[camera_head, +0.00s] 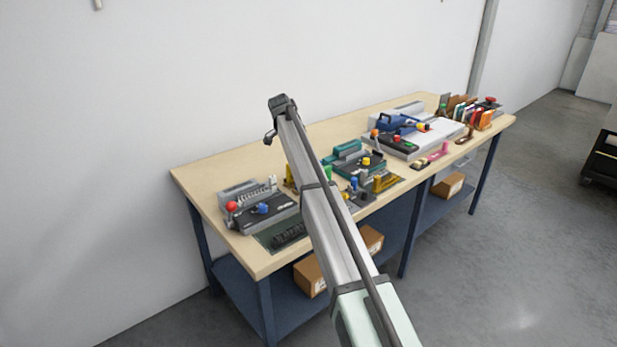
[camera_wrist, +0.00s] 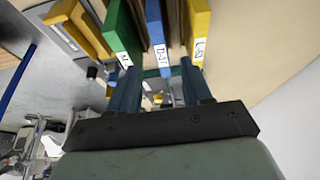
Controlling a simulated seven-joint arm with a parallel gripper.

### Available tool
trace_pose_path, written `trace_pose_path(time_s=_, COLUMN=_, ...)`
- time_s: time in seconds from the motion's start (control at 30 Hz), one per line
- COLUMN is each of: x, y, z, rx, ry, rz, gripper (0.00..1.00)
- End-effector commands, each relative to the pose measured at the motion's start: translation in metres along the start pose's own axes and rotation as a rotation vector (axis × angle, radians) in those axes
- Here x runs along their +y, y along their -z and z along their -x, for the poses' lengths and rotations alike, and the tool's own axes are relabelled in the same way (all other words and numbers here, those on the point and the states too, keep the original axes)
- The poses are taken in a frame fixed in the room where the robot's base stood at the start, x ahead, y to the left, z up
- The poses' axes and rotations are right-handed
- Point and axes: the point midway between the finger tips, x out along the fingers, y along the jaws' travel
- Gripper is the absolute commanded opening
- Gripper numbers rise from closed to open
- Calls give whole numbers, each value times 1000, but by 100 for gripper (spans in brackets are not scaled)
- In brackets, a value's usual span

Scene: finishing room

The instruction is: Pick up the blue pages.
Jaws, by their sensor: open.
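The blue pages (camera_wrist: 154,12) show in the wrist view as an upright blue slab with a white label, between a green slab (camera_wrist: 117,28) and a yellow slab (camera_wrist: 199,22). My gripper (camera_wrist: 158,68) is open, with one finger toward the green slab and the other toward the yellow one. The blue slab lies ahead, in line with the gap. I cannot tell whether its end is between the fingertips. In the head view my arm covers the middle of the bench, and I cannot make out the gripper or the blue pages there.
The wooden bench (camera_head: 213,175) stands along a white wall. A grey machine with a red knob (camera_head: 231,206) is at its left end. A teal machine (camera_head: 349,150) and a white machine (camera_head: 433,130) stand right of my arm. Coloured upright items (camera_head: 485,118) fill the far end.

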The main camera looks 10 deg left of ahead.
Motion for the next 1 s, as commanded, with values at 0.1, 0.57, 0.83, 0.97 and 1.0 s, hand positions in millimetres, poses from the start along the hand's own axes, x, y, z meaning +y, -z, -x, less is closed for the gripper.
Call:
trace_pose_path(time_s=0.1, x=0, y=0, z=-22, rx=0, ry=0, rz=0, gripper=49)
trace_pose_path(time_s=0.57, x=0, y=0, z=-64, rx=1, ry=1, rz=1, gripper=49)
trace_pose_path(time_s=0.83, x=-1, y=-2, z=-98, rx=0, ry=0, rz=1, gripper=49)
trace_pose_path(time_s=0.97, x=-1, y=-2, z=-107, rx=1, ry=2, rz=1, gripper=49)
trace_pose_path(time_s=1.0, x=-1, y=-2, z=-108, rx=1, ry=2, rz=1, gripper=49)
